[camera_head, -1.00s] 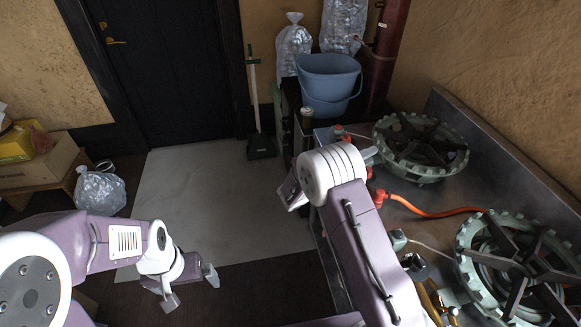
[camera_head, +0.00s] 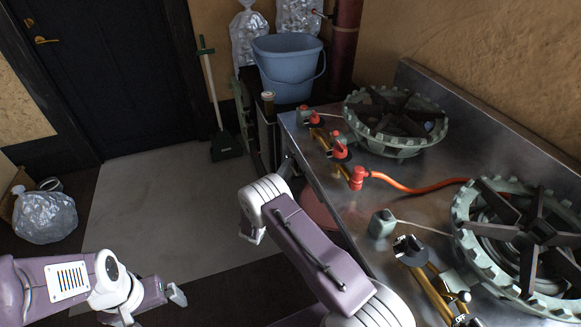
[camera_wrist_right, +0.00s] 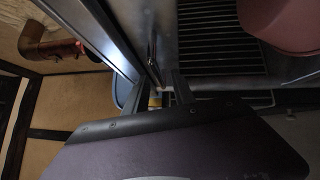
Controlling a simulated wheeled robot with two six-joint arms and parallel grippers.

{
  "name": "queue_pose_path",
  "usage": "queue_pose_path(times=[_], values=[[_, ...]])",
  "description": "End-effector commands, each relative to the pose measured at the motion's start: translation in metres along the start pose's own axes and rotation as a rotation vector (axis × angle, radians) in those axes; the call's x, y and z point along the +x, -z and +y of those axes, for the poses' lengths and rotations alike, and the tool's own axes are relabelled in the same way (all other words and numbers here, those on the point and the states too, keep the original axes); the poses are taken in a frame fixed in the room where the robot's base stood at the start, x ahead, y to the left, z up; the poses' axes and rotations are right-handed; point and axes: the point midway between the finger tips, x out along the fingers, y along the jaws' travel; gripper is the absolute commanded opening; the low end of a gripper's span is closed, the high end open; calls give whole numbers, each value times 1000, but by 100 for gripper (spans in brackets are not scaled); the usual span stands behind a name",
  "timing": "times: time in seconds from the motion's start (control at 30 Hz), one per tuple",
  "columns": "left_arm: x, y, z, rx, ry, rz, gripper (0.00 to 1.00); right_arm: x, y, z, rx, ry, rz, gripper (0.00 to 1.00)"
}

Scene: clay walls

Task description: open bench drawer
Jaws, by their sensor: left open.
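The steel bench (camera_head: 335,185) with burners runs along the right side in the head view. I cannot make out its drawer or a handle in either view. My right gripper (camera_head: 268,202) is at the bench's left side, partly hidden by its own wrist. In the right wrist view its fingers (camera_wrist_right: 152,90) show apart beside a metal edge, with a slatted rack (camera_wrist_right: 215,45) beyond. I see nothing held in it. My left gripper (camera_head: 152,306) is open and empty above the floor at the lower left, away from the bench.
Two burners (camera_head: 395,115) (camera_head: 525,235), an orange hose (camera_head: 430,188) and gas valves (camera_head: 342,152) occupy the bench top. A pink vessel (camera_head: 318,207) is under the bench edge. A blue bucket (camera_head: 290,68) and broom (camera_head: 213,100) stand behind. The grey floor mat (camera_head: 150,205) is clear.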

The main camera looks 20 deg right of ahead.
Motion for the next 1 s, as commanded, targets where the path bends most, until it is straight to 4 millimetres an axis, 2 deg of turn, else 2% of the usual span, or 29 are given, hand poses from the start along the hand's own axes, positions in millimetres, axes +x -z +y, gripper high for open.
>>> queue_pose_path(times=[0.1,0.2,0.43,0.47,0.57,1.0], values=[[5,-1,0,0,0,0,100,17,0,-2,1,0,-2,31],[6,-1,0,0,0,0,100,24,0,-1,0,1,-1,31],[6,-1,0,0,0,0,100,25,0,0,-1,1,0,31],[6,-1,0,0,0,0,100,25,0,0,-1,1,0,28],[6,-1,0,0,0,0,100,25,0,0,-1,1,0,0],[6,-1,0,0,0,0,100,25,0,0,-1,2,0,0]])
